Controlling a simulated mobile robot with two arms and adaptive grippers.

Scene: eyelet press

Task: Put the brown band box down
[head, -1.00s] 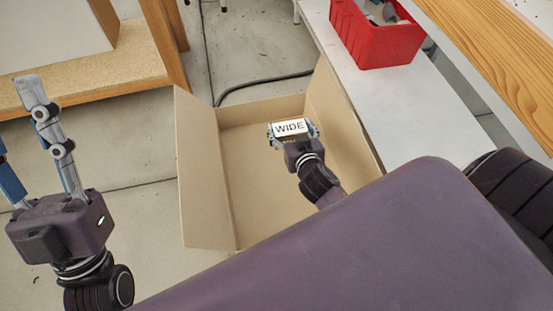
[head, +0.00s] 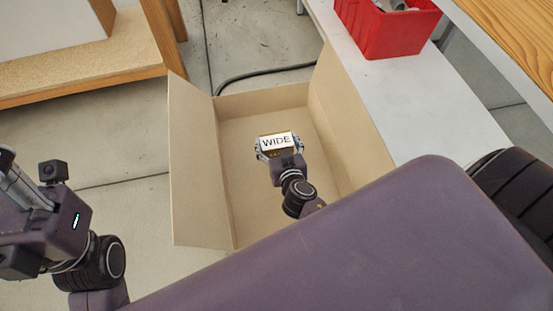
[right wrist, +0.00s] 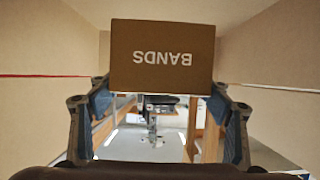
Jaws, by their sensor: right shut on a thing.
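The brown band box (head: 275,153) shows a white top label reading "WIDE" in the head view. In the right wrist view the brown box (right wrist: 162,75) shows a side with the word "BANDS" upside down. My right gripper (head: 278,147) is shut on it, one finger at each side. The box is held within the walls of an open cardboard carton (head: 240,190); I cannot tell its height above the carton floor. My left gripper's body (head: 45,225) is at the left edge of the head view, its fingers not clearly seen.
A red bin (head: 390,35) with items stands on a pale bench (head: 425,110) right of the carton. A wooden shelf (head: 90,80) is at the upper left. A dark cable (head: 255,77) lies on the floor behind the carton. The carton floor around the box looks clear.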

